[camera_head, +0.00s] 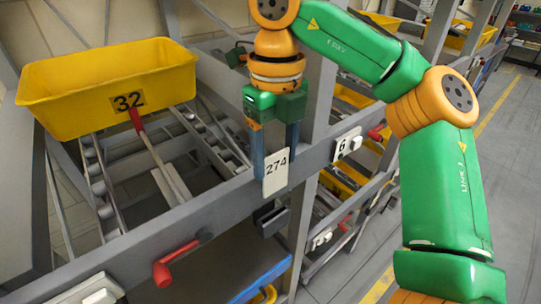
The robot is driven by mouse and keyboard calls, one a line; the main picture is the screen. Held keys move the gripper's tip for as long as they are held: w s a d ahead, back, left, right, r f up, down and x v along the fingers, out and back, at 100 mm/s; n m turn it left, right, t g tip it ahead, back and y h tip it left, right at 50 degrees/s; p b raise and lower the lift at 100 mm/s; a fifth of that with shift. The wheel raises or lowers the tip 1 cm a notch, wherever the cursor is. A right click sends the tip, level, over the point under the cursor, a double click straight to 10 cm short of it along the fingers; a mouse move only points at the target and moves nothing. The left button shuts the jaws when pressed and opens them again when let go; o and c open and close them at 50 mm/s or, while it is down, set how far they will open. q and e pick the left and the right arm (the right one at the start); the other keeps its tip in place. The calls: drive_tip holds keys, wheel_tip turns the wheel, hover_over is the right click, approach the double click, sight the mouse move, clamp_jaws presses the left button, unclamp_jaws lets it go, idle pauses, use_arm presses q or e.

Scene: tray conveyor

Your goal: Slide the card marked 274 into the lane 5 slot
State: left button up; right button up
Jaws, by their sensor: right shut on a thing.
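The white card marked 274 (276,173) is upright and slightly tilted, in front of the grey front rail of the rack. My right gripper (274,151) points down from above and is shut on the card, whose number faces me. A dark slot-like holder (272,218) is on the rail just below the card, with a small gap showing between them. No lane number is readable beside this holder, so I cannot tell if it is the lane 5 slot. My left gripper is not in view.
A yellow bin marked 32 (110,88) sits on the roller lane at left. A plate marked 6 (347,145) is on the rail at right. Red handles (175,264) stick out along the rail. A grey post stands just behind my right gripper. The floor at right is clear.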

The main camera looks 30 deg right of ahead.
sight(274, 188)
drive_tip(key=shift+s, duration=0.3)
drive_tip(key=f+b, duration=0.4)
drive_tip(key=f, duration=0.1)
drive_tip(key=shift+w+f+b, duration=0.2)
drive_tip(key=shift+w+b, duration=0.1)
drive_tip(key=shift+w, duration=0.1)
drive_tip(key=shift+s+f+b, duration=0.15)
drive_tip(key=shift+f+b, duration=0.15)
drive_tip(key=shift+r+p, duration=0.15)
drive_tip(key=shift+p, duration=0.45)
idle(0.4)
drive_tip(key=shift+f+b, duration=2.3)
drive_tip(key=shift+f, duration=0.4)
